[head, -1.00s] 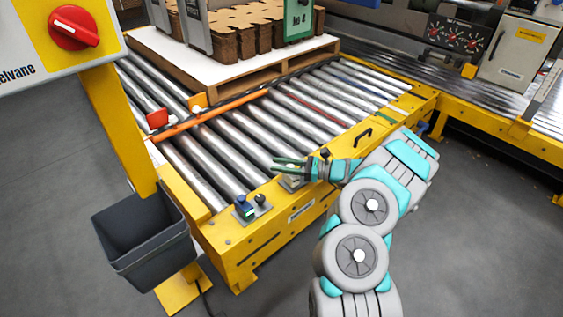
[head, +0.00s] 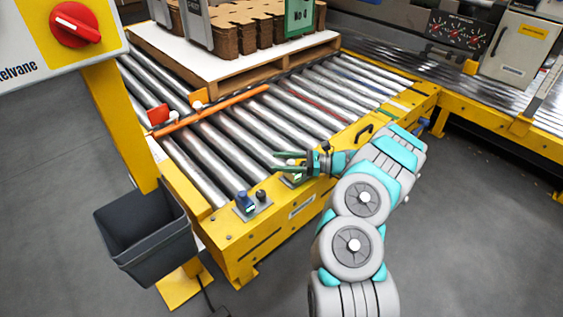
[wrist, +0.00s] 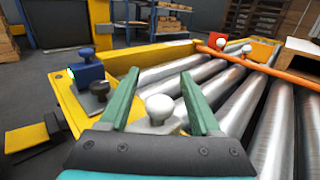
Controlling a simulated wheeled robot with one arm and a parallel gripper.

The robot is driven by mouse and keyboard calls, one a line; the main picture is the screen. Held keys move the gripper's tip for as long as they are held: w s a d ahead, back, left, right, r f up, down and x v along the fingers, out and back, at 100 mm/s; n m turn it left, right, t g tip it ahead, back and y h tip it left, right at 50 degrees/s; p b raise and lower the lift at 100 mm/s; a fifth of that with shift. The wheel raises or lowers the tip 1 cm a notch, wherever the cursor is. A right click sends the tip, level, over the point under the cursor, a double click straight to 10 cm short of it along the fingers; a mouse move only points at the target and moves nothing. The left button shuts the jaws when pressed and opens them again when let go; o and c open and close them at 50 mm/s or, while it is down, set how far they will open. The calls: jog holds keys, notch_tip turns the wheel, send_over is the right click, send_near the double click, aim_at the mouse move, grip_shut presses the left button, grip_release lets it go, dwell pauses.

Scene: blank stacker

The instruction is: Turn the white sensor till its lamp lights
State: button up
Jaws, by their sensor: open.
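The white sensor (wrist: 159,108) has a round white head and stands on the yellow conveyor frame. In the wrist view it sits between the two green fingers of my gripper (wrist: 159,73), with space on both sides. My gripper is open and does not visibly touch it. In the head view my gripper (head: 275,160) reaches left over the frame's front edge and covers most of the sensor. I cannot see a lit lamp on the white sensor.
A blue sensor (wrist: 87,70) with a green glow at its side stands left of my fingers, beside a black knob (wrist: 99,90). An orange bar (head: 215,109) crosses the rollers. A grey bin (head: 148,235) hangs by the yellow post. A pallet (head: 250,72) lies behind.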

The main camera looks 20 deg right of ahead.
jog(key=shift+d, duration=0.1)
send_over(304, 178)
jog(key=shift+s, duration=0.15)
dwell(0.5)
